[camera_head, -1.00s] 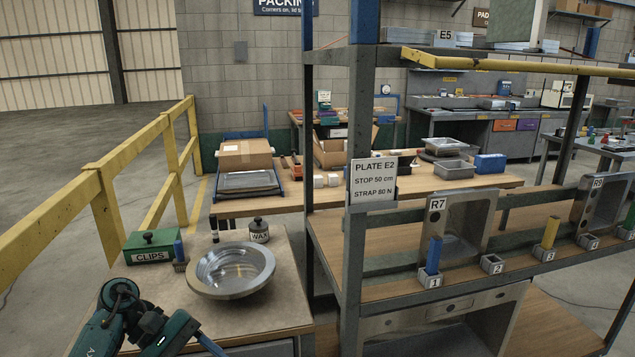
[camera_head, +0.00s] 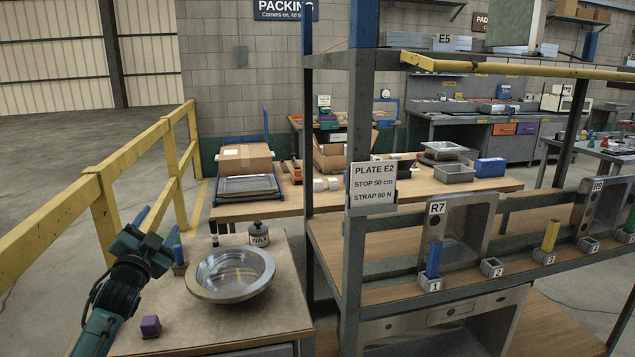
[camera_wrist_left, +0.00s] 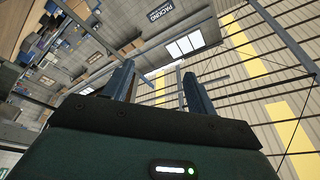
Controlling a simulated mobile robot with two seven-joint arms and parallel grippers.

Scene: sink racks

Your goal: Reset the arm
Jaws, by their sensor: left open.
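My left arm comes in from the left edge of the bench. Its gripper (camera_head: 157,227) is raised with its blue-grey fingers pointing up, open and with nothing between them. The left wrist view shows the two fingers (camera_wrist_left: 158,85) apart against the ceiling and walls. The gripper hides the place of the green CLIPS box in the head view. My right gripper is not in view.
On the bench (camera_head: 215,325) are a round steel basin (camera_head: 230,272), a WAX jar (camera_head: 259,235) and a purple cube (camera_head: 151,326). A yellow rail (camera_head: 105,215) stands left. A rack post (camera_head: 356,230) stands right, with basin R7 (camera_head: 463,226) behind.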

